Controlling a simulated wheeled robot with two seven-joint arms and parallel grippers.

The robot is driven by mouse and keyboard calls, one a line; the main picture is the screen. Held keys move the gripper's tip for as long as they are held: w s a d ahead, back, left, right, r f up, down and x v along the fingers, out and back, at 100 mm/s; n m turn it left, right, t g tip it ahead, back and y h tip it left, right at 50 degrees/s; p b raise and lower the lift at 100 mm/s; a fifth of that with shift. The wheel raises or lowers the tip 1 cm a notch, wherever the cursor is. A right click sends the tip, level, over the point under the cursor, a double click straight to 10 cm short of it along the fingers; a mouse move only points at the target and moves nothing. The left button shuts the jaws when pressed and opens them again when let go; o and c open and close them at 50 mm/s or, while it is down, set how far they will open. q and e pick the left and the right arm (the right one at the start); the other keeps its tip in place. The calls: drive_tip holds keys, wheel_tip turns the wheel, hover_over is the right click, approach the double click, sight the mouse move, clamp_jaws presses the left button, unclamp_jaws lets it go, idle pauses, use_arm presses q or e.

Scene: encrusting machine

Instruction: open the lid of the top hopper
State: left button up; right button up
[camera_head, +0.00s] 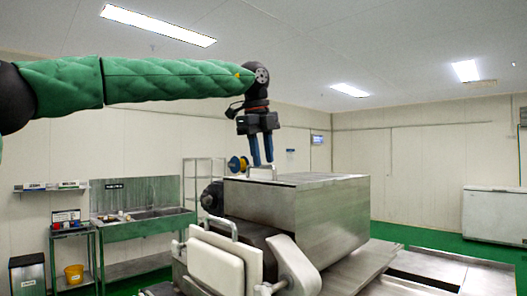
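The encrusting machine's top hopper (330,215) is a large steel box in the middle of the view. Its lid (318,179) is seen nearly edge-on and lies flat on top, closed. A pale lid handle (274,172) stands up at the lid's left end. My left gripper (262,164) points down right at this handle, its two blue fingers a little apart with a narrow gap between them. Whether the fingertips touch the handle or stand just above it, I cannot tell. My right gripper is not in view.
A white block with a metal handle (215,262) sits on the machine's lower front left. A steel sink (150,222) and a small cart with a yellow bucket (74,273) stand at the left. A white chest freezer (492,214) stands at the far right.

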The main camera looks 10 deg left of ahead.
use_arm(q)
drive_tip(key=shift+s+a+f, duration=0.1)
drive_tip(key=shift+s+f, duration=0.15)
drive_tip(key=shift+f, duration=0.15)
drive_tip(key=shift+w, duration=0.15)
drive_tip(key=c, duration=0.3)
clamp_jaws()
